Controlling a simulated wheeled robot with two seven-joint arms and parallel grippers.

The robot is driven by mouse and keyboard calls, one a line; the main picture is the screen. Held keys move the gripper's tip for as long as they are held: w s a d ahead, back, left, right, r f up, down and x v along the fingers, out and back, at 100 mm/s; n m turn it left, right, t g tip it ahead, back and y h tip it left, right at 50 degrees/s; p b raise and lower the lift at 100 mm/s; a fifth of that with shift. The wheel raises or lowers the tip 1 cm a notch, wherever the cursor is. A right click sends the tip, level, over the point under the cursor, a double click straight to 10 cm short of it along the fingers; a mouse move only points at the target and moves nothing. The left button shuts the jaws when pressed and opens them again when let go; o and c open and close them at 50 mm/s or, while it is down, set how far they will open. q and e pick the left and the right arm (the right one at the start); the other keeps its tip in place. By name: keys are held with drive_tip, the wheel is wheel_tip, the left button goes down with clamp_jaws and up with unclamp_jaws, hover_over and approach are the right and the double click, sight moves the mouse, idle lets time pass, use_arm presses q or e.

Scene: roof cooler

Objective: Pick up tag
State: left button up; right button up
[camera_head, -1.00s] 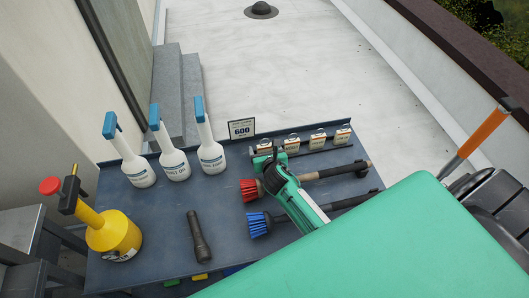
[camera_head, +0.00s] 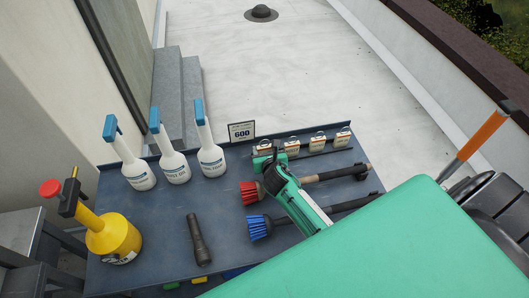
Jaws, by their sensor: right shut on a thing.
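Several small white-and-orange tags with rings on top stand in a row along the table's back right edge: the leftmost tag (camera_head: 264,147), a second tag (camera_head: 291,146), a third tag (camera_head: 317,142) and the rightmost tag (camera_head: 343,138). My right gripper (camera_head: 268,158) is at the leftmost tag, at the end of my green arm. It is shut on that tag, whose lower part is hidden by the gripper. The tag still stands in line with the others. My left gripper does not show.
The blue-grey table (camera_head: 160,240) also holds a red brush (camera_head: 250,192), a blue brush (camera_head: 259,227), a flashlight (camera_head: 199,240), a yellow sprayer (camera_head: 112,238), several white bottles (camera_head: 174,166) and a "600" sign (camera_head: 241,131). The brushes lie close beside my right arm.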

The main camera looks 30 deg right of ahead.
wheel_tip(320, 180, up, 19)
drive_tip(key=shift+b, duration=0.35)
idle(0.8)
